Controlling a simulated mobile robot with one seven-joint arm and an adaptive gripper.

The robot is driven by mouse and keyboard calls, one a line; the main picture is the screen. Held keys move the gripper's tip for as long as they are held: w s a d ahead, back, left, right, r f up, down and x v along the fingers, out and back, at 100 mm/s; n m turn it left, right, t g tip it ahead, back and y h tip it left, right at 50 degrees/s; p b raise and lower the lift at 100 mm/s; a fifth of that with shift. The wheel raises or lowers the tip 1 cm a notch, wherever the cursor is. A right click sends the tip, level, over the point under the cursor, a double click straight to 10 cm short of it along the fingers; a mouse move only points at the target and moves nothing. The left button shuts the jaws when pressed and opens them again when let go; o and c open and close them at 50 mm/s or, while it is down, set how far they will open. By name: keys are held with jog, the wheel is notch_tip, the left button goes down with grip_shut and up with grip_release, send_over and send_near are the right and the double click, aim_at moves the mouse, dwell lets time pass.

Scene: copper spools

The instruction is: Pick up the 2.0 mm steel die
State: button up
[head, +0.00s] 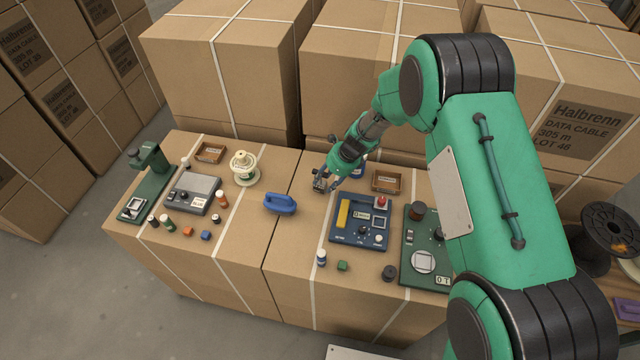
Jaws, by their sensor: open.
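My gripper (322,182) is open above the back middle of the carton top, right of the blue handled tool. Its fingers point down and to the left. Small dark shapes show at the fingertips; I cannot tell whether they are part of the fingers or a separate thing. I cannot make out which piece is the 2.0 mm steel die, as no size marking is readable. A small dark round piece (389,272) lies at the front, between the blue panel and the green panel.
The blue panel (345,239) and green panel (412,268) lie at right. A blue handled tool (280,204), cream spool (243,169), grey box (192,190) and green press (150,185) stand to the left. A brown tray (386,182) is right of my gripper. Tall cartons close the back.

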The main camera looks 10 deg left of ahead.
aim_at(321, 184)
jog(key=shift+b+x, duration=0.45)
jog(key=shift+x, duration=2)
jog(key=shift+w+a+r, duration=0.1)
grip_shut()
